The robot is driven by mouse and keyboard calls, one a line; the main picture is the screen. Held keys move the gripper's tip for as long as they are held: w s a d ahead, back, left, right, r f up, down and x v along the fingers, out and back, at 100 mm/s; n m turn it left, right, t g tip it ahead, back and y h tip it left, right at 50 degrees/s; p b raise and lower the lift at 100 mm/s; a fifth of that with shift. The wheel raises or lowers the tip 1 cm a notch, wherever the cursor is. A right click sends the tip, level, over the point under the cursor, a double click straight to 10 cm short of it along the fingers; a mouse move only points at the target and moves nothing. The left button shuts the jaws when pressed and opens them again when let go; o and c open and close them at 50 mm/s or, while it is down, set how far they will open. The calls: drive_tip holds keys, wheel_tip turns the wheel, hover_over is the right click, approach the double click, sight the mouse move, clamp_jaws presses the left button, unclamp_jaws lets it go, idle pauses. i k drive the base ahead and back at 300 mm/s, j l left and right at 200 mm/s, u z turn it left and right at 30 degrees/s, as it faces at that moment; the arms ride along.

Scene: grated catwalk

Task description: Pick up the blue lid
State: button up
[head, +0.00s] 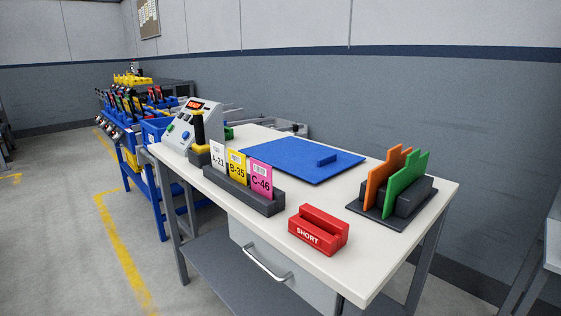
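The blue lid (290,162) looks like a flat rectangular blue sheet with a small raised blue bar on its right part. It lies flat towards the back of the white-topped workbench (372,239). Nothing rests on it that I can see. The card rack in front hides a little of its near left side. My gripper is not in view.
A dark rack (234,194) with white, yellow and pink cards stands in front of the lid. A red "SHORT" block (318,232) sits near the front edge. An orange-and-green divider stand (390,205) is at right. A grey control box (184,124) and black-and-yellow upright handle (198,130) stand left.

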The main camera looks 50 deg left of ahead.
sight(313, 162)
drive_tip(key=l+u, duration=0.1)
drive_tip(key=u, duration=1.3)
drive_tip(key=i+l+u, duration=0.4)
drive_tip(key=l, duration=0.2)
drive_tip(key=k, duration=0.3)
drive_tip(key=k+u, duration=0.2)
drive_tip(key=u, duration=1.35)
drive_tip(key=l+u, duration=0.15)
drive_tip(key=u, duration=0.3)
drive_tip(key=i+l+u, duration=0.1)
drive_tip(key=u, duration=0.35)
drive_tip(key=l+u, duration=0.1)
drive_tip(key=u, duration=0.4)
drive_tip(key=l+u, duration=0.2)
drive_tip(key=l, duration=0.15)
drive_tip(key=z, duration=0.5)
drive_tip(key=j+z, duration=0.1)
drive_tip(key=z, duration=1.85)
drive_tip(key=k+j, duration=0.05)
